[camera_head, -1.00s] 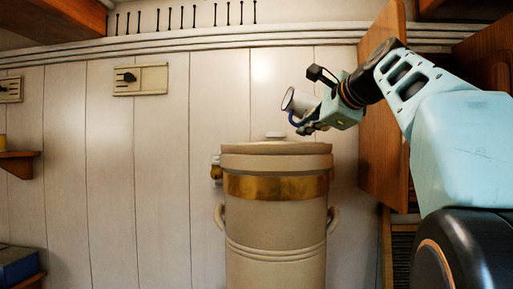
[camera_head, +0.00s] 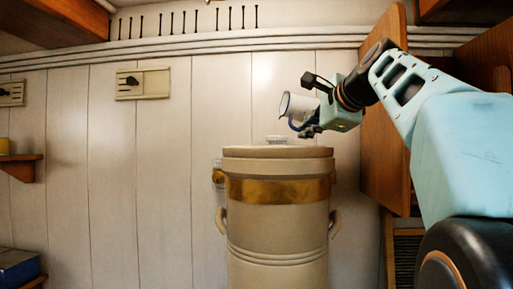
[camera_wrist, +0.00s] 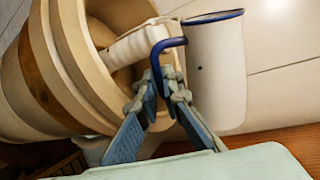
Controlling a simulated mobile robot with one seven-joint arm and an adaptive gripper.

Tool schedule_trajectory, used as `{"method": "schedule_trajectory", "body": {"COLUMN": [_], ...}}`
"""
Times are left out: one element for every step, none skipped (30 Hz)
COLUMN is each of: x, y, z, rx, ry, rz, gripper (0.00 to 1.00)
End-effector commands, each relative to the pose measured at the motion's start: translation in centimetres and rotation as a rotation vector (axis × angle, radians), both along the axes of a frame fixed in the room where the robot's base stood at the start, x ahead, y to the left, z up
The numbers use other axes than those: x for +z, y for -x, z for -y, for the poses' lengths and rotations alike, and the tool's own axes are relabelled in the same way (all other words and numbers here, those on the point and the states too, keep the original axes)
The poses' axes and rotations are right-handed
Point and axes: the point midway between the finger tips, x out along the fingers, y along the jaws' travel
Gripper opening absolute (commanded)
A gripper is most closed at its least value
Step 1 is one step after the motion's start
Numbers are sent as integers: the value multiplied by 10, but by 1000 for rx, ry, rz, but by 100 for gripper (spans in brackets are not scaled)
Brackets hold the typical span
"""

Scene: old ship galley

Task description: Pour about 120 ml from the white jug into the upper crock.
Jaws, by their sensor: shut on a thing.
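The white jug (camera_head: 303,107) has a blue rim and blue handle. It is tipped well over, its mouth facing left, above the right part of the crock's top. My gripper (camera_head: 308,130) is shut on the handle; the wrist view shows the fingertips (camera_wrist: 163,92) around the blue handle (camera_wrist: 157,58) beside the jug body (camera_wrist: 215,75). The upper crock (camera_head: 277,165) is the beige top section of a tall stoneware vessel. In the wrist view its rim (camera_wrist: 85,75) surrounds a brownish interior with a pale ridged piece in it. No stream shows, and the jug's inside is hidden.
A brass band (camera_head: 277,189) circles the vessel, with side handles below and a tap (camera_head: 218,174) at left. A wooden panel (camera_head: 384,130) stands close right of the vessel, behind my arm. The plank wall lies behind; space left of the vessel is clear.

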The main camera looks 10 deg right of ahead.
Motion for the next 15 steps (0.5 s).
{"method": "schedule_trajectory", "body": {"x": [3, 2, 2, 2, 2, 2, 3, 2, 2, 2, 2, 2, 2, 3, 3], "y": [1, 1, 1, 1, 1, 1, 1, 0, 0, 0, 0, 0, 0, 0, 0], "z": [-1, 0, 0, 0, 1, 1, 1, 3, 2, 3, 4, 3, 4, 6, 4], "rx": [0, -1, -1, -1, -3, -1, -2, -3, -2, -2, -4, -2, -2, -4, -2], "ry": [4, 4, 5, 6, 6, 8, 9, 9, 9, 9, 8, 9, 10, 12, 16], "rz": [6, 7, 6, 7, 8, 8, 9, 9, 9, 10, 11, 11, 12, 13, 13], "gripper": [0, 0, 0, 0, 0, 0, 0, 0, 0, 0, 0, 0, 0, 0, 0]}}
